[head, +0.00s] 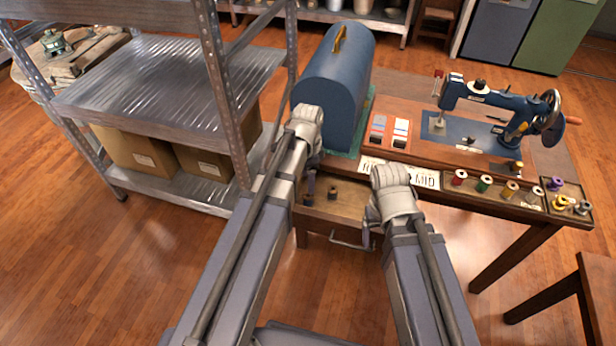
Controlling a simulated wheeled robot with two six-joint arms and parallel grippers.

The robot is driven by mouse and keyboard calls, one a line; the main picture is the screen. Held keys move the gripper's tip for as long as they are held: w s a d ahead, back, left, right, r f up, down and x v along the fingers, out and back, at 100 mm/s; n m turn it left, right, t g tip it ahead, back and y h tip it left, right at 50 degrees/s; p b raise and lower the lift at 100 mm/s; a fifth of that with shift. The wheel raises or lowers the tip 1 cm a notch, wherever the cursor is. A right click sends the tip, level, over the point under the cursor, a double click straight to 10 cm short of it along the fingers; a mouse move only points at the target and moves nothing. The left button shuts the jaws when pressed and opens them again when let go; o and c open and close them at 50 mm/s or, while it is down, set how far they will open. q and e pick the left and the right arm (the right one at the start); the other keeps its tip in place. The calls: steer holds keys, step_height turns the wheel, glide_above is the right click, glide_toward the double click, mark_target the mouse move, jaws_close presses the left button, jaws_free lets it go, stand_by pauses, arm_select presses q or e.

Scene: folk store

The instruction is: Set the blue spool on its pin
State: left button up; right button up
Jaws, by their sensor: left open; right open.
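A row of spools stands along the table's front right: a red spool (459,178), a green spool (484,184) and a gold spool (510,189). The spot at the row's right end (534,199) shows no coloured spool; a pin there is too small to make out. I cannot clearly pick out a blue spool. Two small dark objects, one of them spool-like (332,193), are in the open drawer (350,205). My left gripper (311,186) is open and points down over the drawer's left part. My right gripper (368,238) is open at the drawer's right front.
A blue sewing machine (490,100) stands at the back right of the table, a domed blue case (338,85) at its left. A tray (583,212) with purple and yellow spools is at the right end. A metal shelf (170,85) stands left; a stool (580,290) right.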

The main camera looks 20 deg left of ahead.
arm_select(q)
steer(key=shift+f+b, duration=3.6)
steer(key=shift+f, duration=0.3)
arm_select(e)
step_height(320, 180, down, 8)
steer(key=shift+r, duration=0.1)
arm_select(q)
steer(key=c, duration=0.9)
steer(key=shift+o, duration=0.2)
steer(key=shift+r, duration=0.15)
arm_select(e)
steer(key=shift+r, duration=0.1)
arm_select(q)
step_height(320, 180, up, 5)
steer(key=p, duration=0.5)
steer(key=shift+c, duration=1.1)
arm_select(e)
step_height(320, 180, up, 5)
steer(key=shift+f, duration=0.1)
steer(key=shift+c, duration=0.3)
